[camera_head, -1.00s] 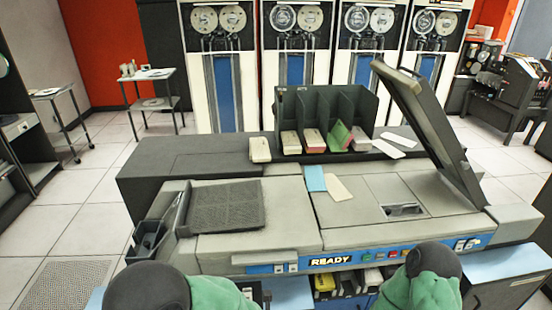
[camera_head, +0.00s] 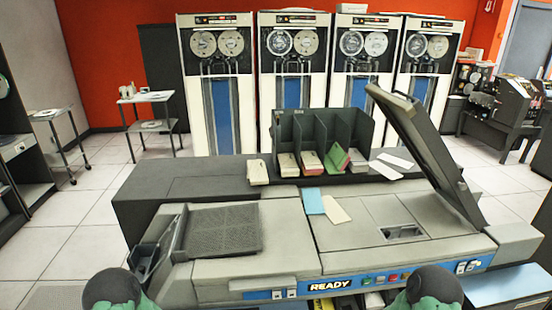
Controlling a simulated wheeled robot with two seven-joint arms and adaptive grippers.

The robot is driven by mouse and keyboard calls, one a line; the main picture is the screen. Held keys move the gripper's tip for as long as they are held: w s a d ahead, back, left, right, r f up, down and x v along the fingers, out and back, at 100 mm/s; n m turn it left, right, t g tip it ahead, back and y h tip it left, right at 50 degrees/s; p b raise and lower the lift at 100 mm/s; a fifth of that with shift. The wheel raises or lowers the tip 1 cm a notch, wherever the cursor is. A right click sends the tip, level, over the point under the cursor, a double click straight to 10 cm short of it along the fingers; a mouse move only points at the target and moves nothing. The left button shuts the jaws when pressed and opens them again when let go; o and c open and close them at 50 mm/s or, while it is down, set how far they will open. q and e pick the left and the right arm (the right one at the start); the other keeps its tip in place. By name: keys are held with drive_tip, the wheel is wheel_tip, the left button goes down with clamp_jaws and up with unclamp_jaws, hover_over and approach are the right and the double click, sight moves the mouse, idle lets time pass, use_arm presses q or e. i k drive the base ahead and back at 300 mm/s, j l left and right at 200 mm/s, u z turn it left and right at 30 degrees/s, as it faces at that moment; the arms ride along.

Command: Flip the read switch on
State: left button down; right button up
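The card machine (camera_head: 290,240) stands in front of me with a blue front strip. A panel lettered READY (camera_head: 330,285) sits on this strip. To its left is a pair of small white switches (camera_head: 284,294), and at the right end another pair (camera_head: 467,267). A row of small coloured buttons (camera_head: 386,279) lies between. The labels are too small to read, so I cannot tell which is the read switch or how it is set. Rounded green and dark parts of my arms show at the bottom edge. Neither gripper is in view.
A raised dark lid (camera_head: 425,150) stands at the machine's right. A textured tray (camera_head: 215,230) is at the left. Tape cabinets (camera_head: 215,95) line the back.

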sight(460, 270)
drive_tip(key=z, duration=1.55)
